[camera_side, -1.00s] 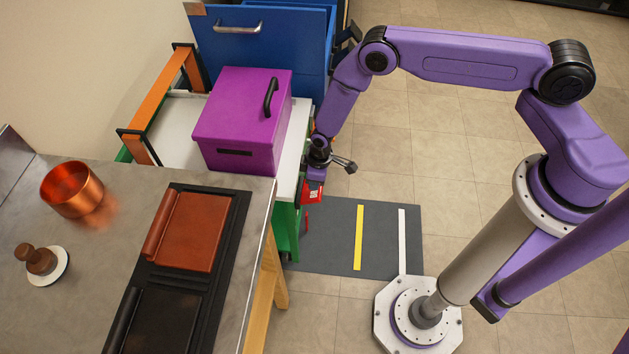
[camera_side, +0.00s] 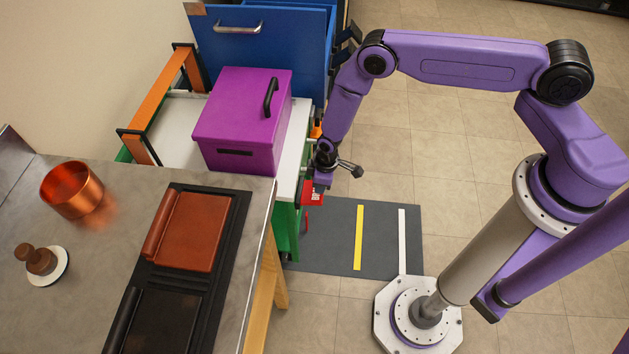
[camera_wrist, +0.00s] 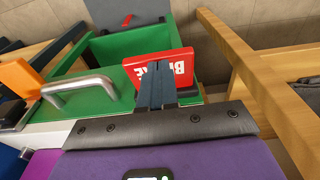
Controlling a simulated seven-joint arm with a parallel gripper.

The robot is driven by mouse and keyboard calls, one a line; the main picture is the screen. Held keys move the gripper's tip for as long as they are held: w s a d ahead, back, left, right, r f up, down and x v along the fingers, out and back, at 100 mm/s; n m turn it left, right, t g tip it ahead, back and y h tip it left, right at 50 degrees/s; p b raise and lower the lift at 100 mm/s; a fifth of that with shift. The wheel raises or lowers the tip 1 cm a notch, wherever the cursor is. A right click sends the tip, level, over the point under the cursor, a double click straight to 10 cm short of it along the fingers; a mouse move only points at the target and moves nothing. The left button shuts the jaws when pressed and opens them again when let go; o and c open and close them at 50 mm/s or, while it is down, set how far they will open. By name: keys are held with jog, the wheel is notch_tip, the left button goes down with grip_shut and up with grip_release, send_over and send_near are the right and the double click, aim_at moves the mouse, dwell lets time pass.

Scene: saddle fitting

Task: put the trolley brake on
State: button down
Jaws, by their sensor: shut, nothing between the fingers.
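The trolley (camera_side: 286,225) is green with a white top and stands beside the bench. Its red brake plate (camera_side: 312,197) is low at the trolley's near right end in the side view. In the wrist view the brake plate (camera_wrist: 178,68) shows white lettering, partly hidden behind my fingers. My gripper (camera_side: 321,186) is shut and empty, with its fingertips at the plate. In the wrist view the closed dark fingers (camera_wrist: 156,66) overlap the plate's face; I cannot tell if they touch it.
A purple box (camera_side: 240,120) sits on the trolley top. A silver handle (camera_wrist: 82,88) is on the trolley's green side. Wooden bench legs (camera_wrist: 245,75) stand close on the right in the wrist view. Open floor (camera_side: 440,150) lies right of the trolley.

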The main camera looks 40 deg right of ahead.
jog(key=shift+s+d+f, duration=0.2)
jog(key=shift+d+f, duration=0.05)
jog(key=shift+f, duration=0.5)
jog(key=shift+s+d+f, duration=0.2)
jog(key=shift+s+f, duration=0.05)
jog(key=shift+f, duration=0.55)
jog(key=shift+s+d+f, duration=0.2)
jog(key=shift+d+f, duration=0.05)
jog(key=shift+f, duration=0.5)
jog(key=shift+f, duration=0.1)
notch_tip(320, 180, up, 17)
jog(key=s+d, duration=0.1)
jog(key=shift+s+r, duration=0.15)
jog(key=shift+r, duration=0.05)
jog(key=shift+d, duration=0.1)
